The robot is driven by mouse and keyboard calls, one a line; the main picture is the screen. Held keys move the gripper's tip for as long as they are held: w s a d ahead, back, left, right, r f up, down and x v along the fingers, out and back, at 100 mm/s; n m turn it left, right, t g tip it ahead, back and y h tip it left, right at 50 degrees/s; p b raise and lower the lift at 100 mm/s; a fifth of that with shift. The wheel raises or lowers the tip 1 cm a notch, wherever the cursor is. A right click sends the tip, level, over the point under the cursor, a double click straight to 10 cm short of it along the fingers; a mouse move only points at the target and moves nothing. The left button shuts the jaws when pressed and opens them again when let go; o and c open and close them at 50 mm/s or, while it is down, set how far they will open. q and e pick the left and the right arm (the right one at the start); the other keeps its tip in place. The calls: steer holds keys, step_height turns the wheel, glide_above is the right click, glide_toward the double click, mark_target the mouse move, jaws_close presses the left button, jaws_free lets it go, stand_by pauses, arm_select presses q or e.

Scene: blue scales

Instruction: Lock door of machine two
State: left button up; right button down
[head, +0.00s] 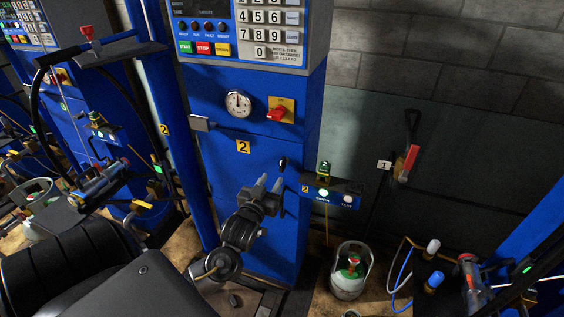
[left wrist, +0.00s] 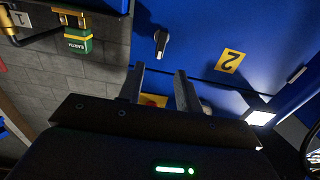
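Machine two is a blue cabinet with a yellow "2" label (head: 243,146) on its front panel. A small dark knob (head: 283,162) sits at that panel's right edge. In the left wrist view the knob (left wrist: 161,40) shows as a dark handle with a pale round end, next to the upside-down "2" label (left wrist: 230,61). My left gripper (head: 269,182) is in front of the panel, just below and left of the knob in the head view. Its fingers (left wrist: 160,84) are apart with nothing held, and the knob appears beyond their tips. My right gripper is not seen.
Above the panel are a gauge (head: 238,104), a red switch (head: 279,113) and a keypad (head: 268,25). A gas cylinder (head: 349,285) stands on the floor at right. More machines stand left.

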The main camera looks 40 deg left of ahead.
mark_target(281, 165)
arm_select(q)
steer(key=p+x, duration=0.2)
steer(key=x, duration=0.8)
steer(key=shift+c, duration=0.2)
jaws_close()
